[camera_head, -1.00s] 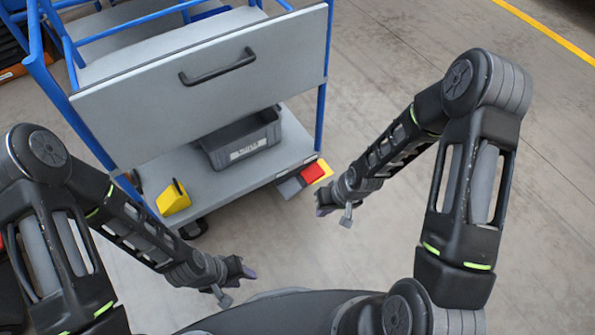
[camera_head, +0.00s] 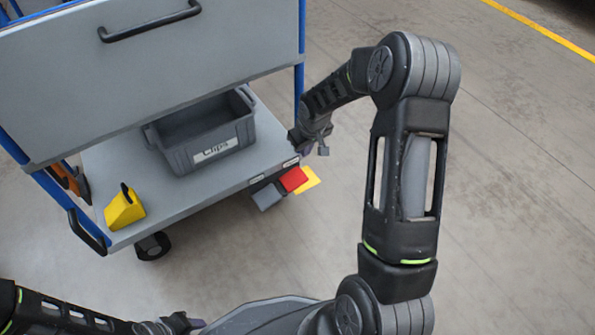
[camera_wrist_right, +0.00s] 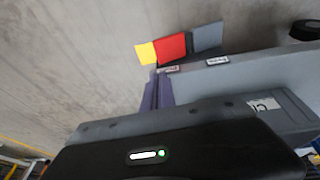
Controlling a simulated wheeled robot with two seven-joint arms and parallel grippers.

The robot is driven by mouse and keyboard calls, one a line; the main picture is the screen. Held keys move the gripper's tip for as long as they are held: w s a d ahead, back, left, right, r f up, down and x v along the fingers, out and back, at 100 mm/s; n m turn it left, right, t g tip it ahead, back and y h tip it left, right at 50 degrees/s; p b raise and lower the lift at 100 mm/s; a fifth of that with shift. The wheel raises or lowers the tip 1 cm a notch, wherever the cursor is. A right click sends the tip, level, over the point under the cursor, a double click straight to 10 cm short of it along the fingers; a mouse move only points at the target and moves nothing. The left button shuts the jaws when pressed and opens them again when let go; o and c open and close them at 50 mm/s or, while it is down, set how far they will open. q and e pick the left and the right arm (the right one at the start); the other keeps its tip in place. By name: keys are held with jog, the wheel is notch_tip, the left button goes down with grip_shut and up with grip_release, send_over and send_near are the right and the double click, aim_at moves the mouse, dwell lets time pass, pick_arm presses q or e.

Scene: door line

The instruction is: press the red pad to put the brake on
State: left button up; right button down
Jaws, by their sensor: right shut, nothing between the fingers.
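The red pad (camera_head: 293,179) sticks out low at the cart's near right corner, between a grey pad (camera_head: 266,196) and a yellow plate (camera_head: 308,181). In the right wrist view the red pad (camera_wrist_right: 171,46) lies beyond the fingertips. My right gripper (camera_head: 308,146) is shut and empty, close to the cart's right edge and apart from the pad. Its purple fingers (camera_wrist_right: 157,93) show in the wrist view. My left gripper (camera_head: 190,322) is at the bottom edge, away from the cart; its fingers are too small to read.
The cart's lower shelf (camera_head: 215,195) holds a grey bin (camera_head: 205,135) and a yellow wedge (camera_head: 124,208). A drawer front with a black handle (camera_head: 150,22) is above. A black caster (camera_head: 152,246) stands under the near left corner. The floor to the right is clear.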

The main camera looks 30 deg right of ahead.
jog(key=b, duration=0.7)
send_near(305, 176)
jog(key=w+f, duration=0.2)
jog(key=f, duration=0.1)
jog(key=w+f, duration=0.1)
jog(key=f, duration=0.1)
jog(key=shift+d, duration=0.25)
jog(key=shift+d+f, duration=0.15)
jog(key=shift+f, duration=0.35)
